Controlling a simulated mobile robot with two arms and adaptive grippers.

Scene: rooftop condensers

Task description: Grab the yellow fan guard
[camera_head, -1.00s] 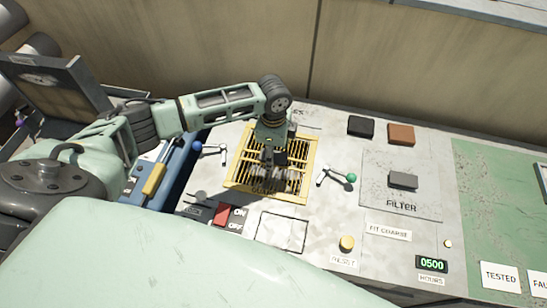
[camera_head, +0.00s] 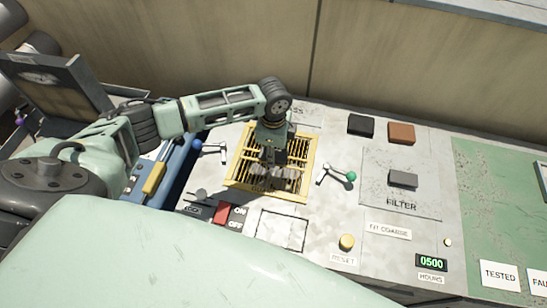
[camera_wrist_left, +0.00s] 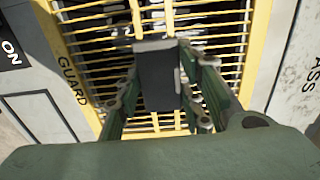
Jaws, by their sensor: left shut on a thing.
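The yellow fan guard (camera_head: 234,171) is a square slatted grille lying flat on the grey panel in the head view. In the left wrist view its yellow bars and frame (camera_wrist_left: 256,60) fill the upper part, beside the printed word GUARD. My left gripper (camera_head: 268,157) reaches down over the guard's middle. In the left wrist view its green fingers (camera_wrist_left: 160,85) are closed around a dark grey block (camera_wrist_left: 157,72) standing over the bars, seemingly the guard's handle. The block's lower end is partly hidden. My right gripper is out of view.
A blue-knobbed lever (camera_head: 197,144) stands left of the guard and a green-knobbed lever (camera_head: 350,176) right of it, both close. The red ON/OFF switch (camera_head: 221,213) is near its lower left. Beyond are a filter plate (camera_head: 420,190) and black and brown blocks (camera_head: 401,134).

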